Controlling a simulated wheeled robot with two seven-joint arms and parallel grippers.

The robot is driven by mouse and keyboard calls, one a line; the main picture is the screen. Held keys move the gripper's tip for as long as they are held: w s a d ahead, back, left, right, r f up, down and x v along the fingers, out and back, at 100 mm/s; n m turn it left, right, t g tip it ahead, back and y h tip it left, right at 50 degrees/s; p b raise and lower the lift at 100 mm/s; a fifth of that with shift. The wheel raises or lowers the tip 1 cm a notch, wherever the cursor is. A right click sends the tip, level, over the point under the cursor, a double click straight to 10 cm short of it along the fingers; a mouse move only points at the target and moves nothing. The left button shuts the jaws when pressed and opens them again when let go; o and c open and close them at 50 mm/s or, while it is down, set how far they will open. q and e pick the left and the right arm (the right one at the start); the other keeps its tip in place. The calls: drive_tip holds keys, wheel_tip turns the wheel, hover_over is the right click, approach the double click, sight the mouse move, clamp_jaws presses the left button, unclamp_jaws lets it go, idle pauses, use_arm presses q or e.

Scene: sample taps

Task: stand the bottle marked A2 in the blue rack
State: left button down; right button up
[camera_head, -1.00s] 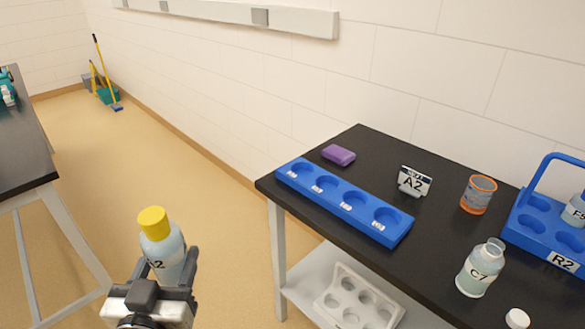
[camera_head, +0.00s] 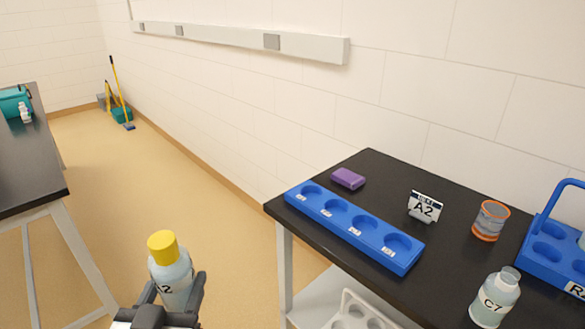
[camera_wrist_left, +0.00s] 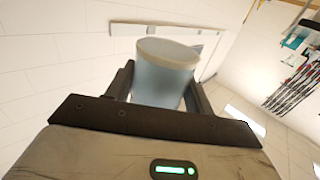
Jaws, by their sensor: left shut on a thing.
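The bottle marked A2 (camera_head: 172,276) has a yellow cap and a pale blue body, and stands about upright at the lower left of the head view. My left gripper (camera_head: 177,296) is shut on it, one finger on each side, over open floor left of the table. In the left wrist view the bottle (camera_wrist_left: 164,75) sits between the fingers, its base toward the camera. The blue rack (camera_head: 408,259) lies on the black table with a row of several round holes, all empty, each with a small label. My right gripper is not in view.
A white rack (camera_head: 352,312) is on the shelf below.

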use_arm(q)
drive_tip(key=shift+d+r, duration=0.1)
drive_tip(key=shift+r, duration=0.15)
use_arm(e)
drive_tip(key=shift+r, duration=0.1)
use_arm(q)
drive_tip(key=d+r+m+g+h, duration=0.4)
drive_tip(key=d+r+m+h, duration=0.4)
drive_tip(key=d+h, duration=0.3)
drive_tip(key=shift+s+d+r+h, duration=0.3)
drive_tip(key=shift+s+d+r, duration=0.15)
drive_tip(key=shift+d, duration=0.45)
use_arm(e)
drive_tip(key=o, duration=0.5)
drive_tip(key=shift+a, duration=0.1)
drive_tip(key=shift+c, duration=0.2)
